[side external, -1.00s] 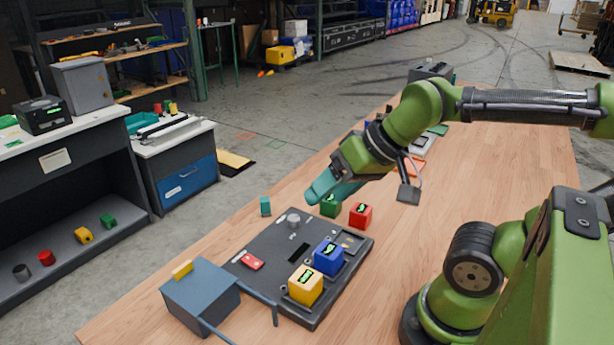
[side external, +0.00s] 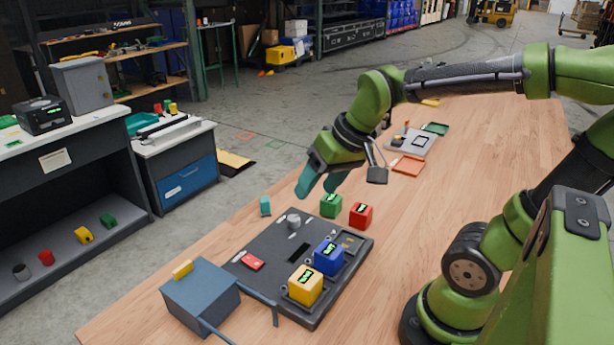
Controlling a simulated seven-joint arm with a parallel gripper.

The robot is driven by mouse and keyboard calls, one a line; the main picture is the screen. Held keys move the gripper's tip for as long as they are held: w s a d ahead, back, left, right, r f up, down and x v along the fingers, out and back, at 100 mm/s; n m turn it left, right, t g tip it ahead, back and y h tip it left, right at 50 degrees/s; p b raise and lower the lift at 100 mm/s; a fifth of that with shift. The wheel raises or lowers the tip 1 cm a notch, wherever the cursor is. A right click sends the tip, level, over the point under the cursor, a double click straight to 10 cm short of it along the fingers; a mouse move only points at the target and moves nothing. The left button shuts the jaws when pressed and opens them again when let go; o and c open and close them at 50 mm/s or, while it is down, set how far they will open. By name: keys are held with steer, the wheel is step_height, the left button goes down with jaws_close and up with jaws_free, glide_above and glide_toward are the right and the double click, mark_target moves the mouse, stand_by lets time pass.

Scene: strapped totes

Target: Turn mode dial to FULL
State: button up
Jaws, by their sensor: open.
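A small grey round dial (side external: 293,221) stands upright on the back left part of a dark panel board (side external: 270,238). Its setting and any label reading FULL are too small to read. My gripper (side external: 318,192) has two teal fingers, spread open and empty. It hangs above and slightly behind the dial, apart from it. A red switch piece (side external: 252,261) sits on the board's left side, and a dark slot (side external: 299,252) is near its middle.
A blue cube (side external: 328,257) and a yellow cube (side external: 305,285) sit on the board's right side. A green cube (side external: 331,206) and a red cube (side external: 361,215) stand just behind it. A teal block (side external: 265,206) stands behind left. A blue-grey box (side external: 201,295) is at front left.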

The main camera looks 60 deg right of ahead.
mark_target(294, 218)
steer(key=w+d+f+n+g+h, duration=0.1)
steer(key=w+d+f+n+g, duration=0.3)
steer(key=w+d+n, duration=0.85)
steer(key=a+f+n, duration=0.1)
steer(key=f, duration=0.4)
steer(key=f+n+g, duration=0.1)
steer(key=f, duration=0.4)
steer(key=a+f+n, duration=0.1)
steer(key=f, duration=0.4)
steer(key=shift+w+a+f+n, duration=0.15)
steer(key=shift+w+a+n, duration=0.2)
steer(key=c, duration=1)
steer(key=shift+c, duration=0.2)
